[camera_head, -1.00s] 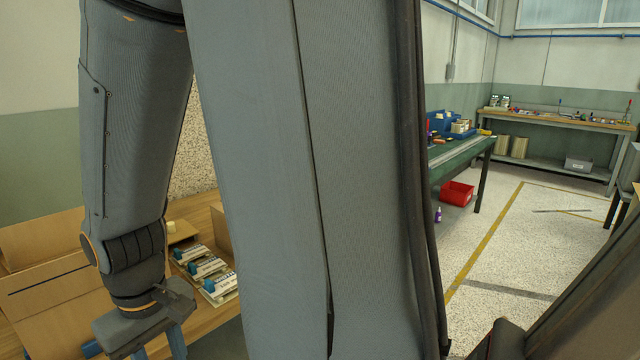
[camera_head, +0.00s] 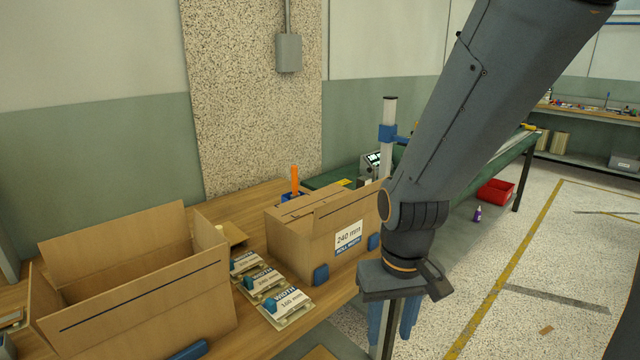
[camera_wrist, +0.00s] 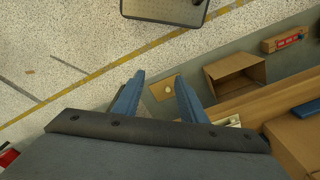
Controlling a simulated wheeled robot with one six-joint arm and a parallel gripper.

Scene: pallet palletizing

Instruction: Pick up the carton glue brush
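An upright orange handle (camera_head: 295,179) stands in a small blue holder (camera_head: 291,197) on the wooden bench, behind the closed carton; it looks like the glue brush, but its bristles are hidden. My gripper (camera_head: 390,340) hangs fingers down in front of the bench's right end, well to the right of the handle and nearer the camera. In the wrist view my gripper (camera_wrist: 160,78) has its two blue fingers spread apart, with nothing held between them. The orange handle does not show in the wrist view.
An open carton (camera_head: 135,290) stands on the bench at left. A carton (camera_head: 300,240) labelled 240 mm stands at centre, with several labelled plates (camera_head: 285,305) beside it. A green table (camera_head: 500,160) and red bin (camera_head: 495,191) lie right.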

